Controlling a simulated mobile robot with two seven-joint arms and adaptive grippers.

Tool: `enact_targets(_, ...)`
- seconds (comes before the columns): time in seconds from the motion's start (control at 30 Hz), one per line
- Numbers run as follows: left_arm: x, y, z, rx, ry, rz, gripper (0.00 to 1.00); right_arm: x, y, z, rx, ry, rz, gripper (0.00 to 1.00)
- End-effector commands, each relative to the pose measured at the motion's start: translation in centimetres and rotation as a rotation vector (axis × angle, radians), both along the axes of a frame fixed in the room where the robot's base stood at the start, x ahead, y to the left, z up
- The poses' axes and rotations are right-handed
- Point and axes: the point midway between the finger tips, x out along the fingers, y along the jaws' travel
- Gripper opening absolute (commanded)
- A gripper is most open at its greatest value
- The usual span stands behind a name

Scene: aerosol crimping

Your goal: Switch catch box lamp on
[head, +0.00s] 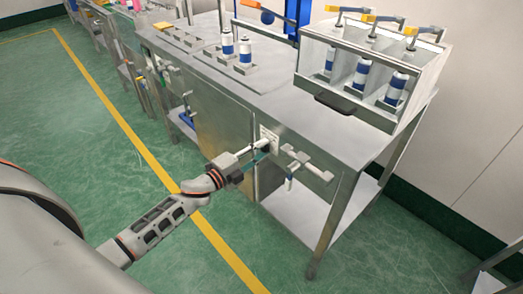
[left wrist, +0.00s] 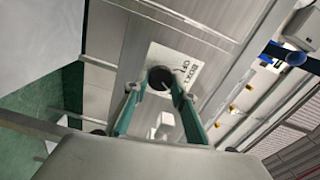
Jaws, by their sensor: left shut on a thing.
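A black round knob (left wrist: 160,78) sits on a white label plate (left wrist: 193,68) on the steel front panel of the bench. The plate also shows in the head view (head: 269,132); its lettering is partly covered and only partly legible. My left gripper (left wrist: 160,88) is shut on the knob, with its green fingers on either side. In the head view my left gripper (head: 262,152) reaches the bench front from the left. The knob's pointer direction is unclear. I cannot pick out a lamp. My right gripper is not in view.
A clear-fronted box (head: 347,78) with several blue-and-white cans stands on the bench top (head: 290,103). A metal fitting (head: 308,166) juts from the bench front just right of my left gripper. The green floor at left is clear.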

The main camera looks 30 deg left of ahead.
Motion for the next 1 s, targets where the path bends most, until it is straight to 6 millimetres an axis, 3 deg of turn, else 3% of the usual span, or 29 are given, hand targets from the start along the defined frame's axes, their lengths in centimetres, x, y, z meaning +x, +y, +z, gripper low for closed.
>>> enact_targets(0.5,-0.02,0.03,-0.08,0.019,-0.006,0.001,0.04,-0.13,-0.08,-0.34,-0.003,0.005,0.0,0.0)
enact_targets(0.53,-0.02,0.03,-0.08,0.019,-0.006,0.001,0.33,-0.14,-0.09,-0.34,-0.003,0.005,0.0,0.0)
enact_targets(0.57,-0.02,0.03,-0.08,0.018,-0.005,0.001,0.41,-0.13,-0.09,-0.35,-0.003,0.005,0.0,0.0)
enact_targets(1.0,-0.47,0.18,-0.08,0.017,-0.005,0.0,0.42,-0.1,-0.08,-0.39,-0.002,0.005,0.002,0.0)
